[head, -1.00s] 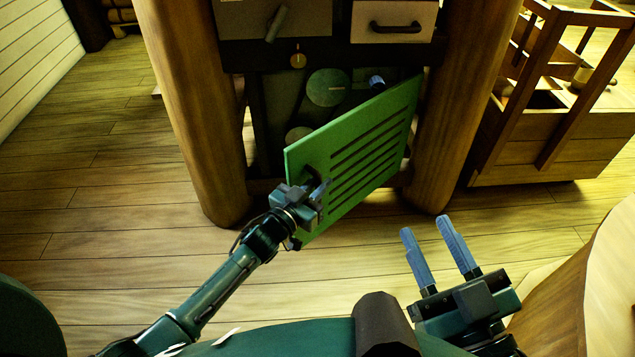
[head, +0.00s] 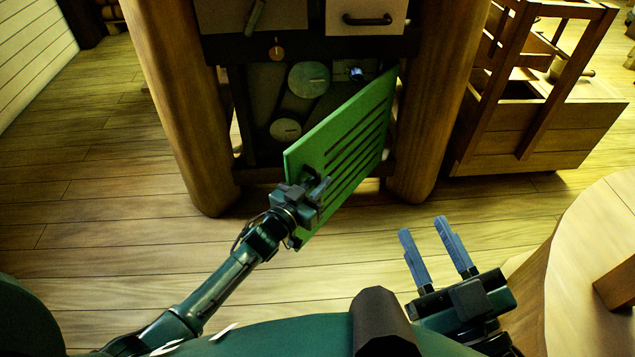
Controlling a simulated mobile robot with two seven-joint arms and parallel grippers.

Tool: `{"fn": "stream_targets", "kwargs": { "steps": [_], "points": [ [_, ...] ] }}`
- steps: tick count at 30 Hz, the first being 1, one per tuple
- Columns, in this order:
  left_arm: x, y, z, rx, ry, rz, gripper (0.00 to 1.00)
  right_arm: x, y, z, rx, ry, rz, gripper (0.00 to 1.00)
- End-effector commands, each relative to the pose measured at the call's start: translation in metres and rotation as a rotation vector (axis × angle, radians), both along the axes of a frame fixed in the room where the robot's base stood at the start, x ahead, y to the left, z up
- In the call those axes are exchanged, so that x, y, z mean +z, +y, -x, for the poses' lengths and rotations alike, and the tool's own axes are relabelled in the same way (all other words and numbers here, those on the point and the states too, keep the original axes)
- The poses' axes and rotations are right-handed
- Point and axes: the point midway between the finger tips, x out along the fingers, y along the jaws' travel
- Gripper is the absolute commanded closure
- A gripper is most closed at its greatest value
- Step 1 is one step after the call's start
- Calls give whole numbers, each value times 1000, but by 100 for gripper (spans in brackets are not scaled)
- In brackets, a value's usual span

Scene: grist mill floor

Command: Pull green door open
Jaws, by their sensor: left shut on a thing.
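The green door (head: 352,140) is a slatted panel hinged on its right side. It stands swung well out from the dark cabinet opening, its free left edge toward me. My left gripper (head: 312,192) is at the lower left part of the door, shut on its handle, which the fingers mostly hide. Inside the opening, round discs (head: 308,80) and a smaller round piece (head: 286,130) show. My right gripper (head: 438,250) is open and empty, above the floor to the right of the door.
Thick wooden posts stand left (head: 185,110) and right (head: 437,100) of the cabinet. A wooden crate frame (head: 540,140) is at right, a round wooden top (head: 590,260) near right. Floor at left is clear.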

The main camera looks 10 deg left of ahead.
Motion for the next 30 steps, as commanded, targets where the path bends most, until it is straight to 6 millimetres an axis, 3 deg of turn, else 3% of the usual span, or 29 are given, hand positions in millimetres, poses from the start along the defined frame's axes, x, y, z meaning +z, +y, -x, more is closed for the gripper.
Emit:
{"fn": "stream_targets", "kwargs": {
  "steps": [7,8,9,19,26,30],
  "points": [
    [1,-1,0,-1,-2,0,100,0,0,0,-1,0,0,64],
    [1,-1,0,-1,-2,0,85,0,0,0,-1,0,0,64],
    [1,-1,0,-1,-2,0,82,0,0,0,-1,0,0,64],
    [1,2,4,0,0,0,81,3,0,0,-2,-1,2,64],
    [3,20,41,0,4,-1,81,14,-2,1,-12,-14,38,64],
    [3,34,70,0,4,-2,81,7,-5,2,-26,2,80,64]
  ]
}}
